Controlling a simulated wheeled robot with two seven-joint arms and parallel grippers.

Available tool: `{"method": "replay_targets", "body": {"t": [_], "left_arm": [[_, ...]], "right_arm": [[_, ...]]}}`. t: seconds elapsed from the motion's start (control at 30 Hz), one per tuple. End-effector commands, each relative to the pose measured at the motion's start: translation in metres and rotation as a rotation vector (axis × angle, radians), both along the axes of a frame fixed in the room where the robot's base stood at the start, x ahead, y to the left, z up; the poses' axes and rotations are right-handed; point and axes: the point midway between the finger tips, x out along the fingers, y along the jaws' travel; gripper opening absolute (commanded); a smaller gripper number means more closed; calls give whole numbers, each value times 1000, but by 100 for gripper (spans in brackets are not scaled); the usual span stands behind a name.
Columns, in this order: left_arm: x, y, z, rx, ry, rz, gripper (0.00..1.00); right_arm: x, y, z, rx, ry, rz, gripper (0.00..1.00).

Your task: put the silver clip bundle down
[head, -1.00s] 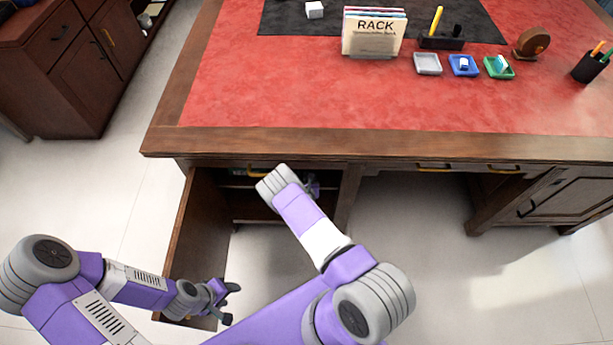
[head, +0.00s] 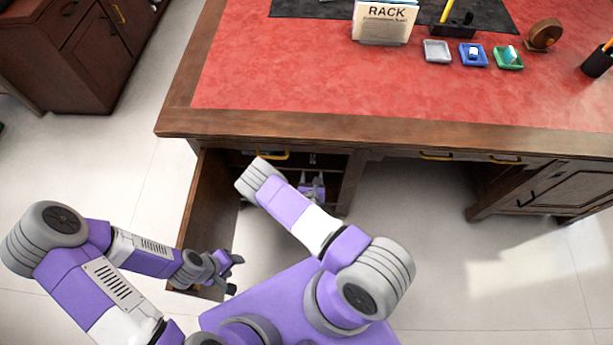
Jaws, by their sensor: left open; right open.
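I cannot make out the silver clip bundle in the head view. My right gripper (head: 313,184) is open inside the open cabinet under the desk, partly hidden behind my forearm. Nothing can be seen held in it. My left gripper (head: 234,273) is open and empty, low beside the open cabinet door (head: 196,215). On the desk, the grey tray (head: 437,52) looks empty. The blue tray (head: 473,56) and the green tray (head: 508,59) each hold a small bundle.
A pen cup (head: 600,62) is at the right. The front of the red desk top (head: 330,95) is clear.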

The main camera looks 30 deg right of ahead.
Motion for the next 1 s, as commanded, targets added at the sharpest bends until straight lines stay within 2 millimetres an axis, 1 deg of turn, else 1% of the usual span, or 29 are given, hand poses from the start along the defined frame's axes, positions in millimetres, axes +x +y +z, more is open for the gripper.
{"method": "replay_targets", "body": {"t": [0.07, 0.13, 0.23, 0.33, 0.4, 0.47, 0.5, 0.57, 0.6, 0.67, 0.7, 0.83, 0.9, 1.0], "left_arm": [[0, 0, 0, 0, 0, 0, 51], [0, 0, 0, 0, 0, 0, 51], [0, 0, 0, 0, 0, 0, 51], [0, 0, 0, 0, 0, 0, 51], [0, 0, 0, 0, 0, 0, 51], [0, 0, 0, 0, 0, 0, 51], [0, 0, 0, 0, 0, 0, 51], [0, 0, 0, 0, 0, 0, 51], [0, 0, 0, 0, 0, 0, 51], [0, 0, 0, 0, 0, 0, 51], [0, 0, 0, 0, 0, 0, 51], [0, 0, 0, 0, 0, 0, 51], [0, 0, 0, 0, 0, 0, 51], [0, 0, 0, 0, 0, 0, 51]], "right_arm": [[-8, 0, -3, 83, -1, -55, 54], [-18, 0, -9, 219, -4, -143, 54], [-40, 7, -20, 488, -15, -335, 54], [-63, 22, -27, 774, -35, -572, 54], [-78, 36, -28, 959, -50, -748, 54], [-90, 50, -27, 1105, -65, -904, 54], [-98, 60, -24, 1196, -74, -1012, 54], [-108, 75, -19, 1321, -86, -1175, 54], [-115, 85, -13, 1397, -94, -1288, 54], [-125, 101, -4, 1496, -105, -1460, 54], [-131, 111, 3, 1554, -111, -1576, 54], [-150, 141, 32, 1679, -128, -1952, 54], [-159, 153, 48, 1704, -137, -2132, 54], [-170, 167, 67, 1704, -149, -2340, 54]]}}
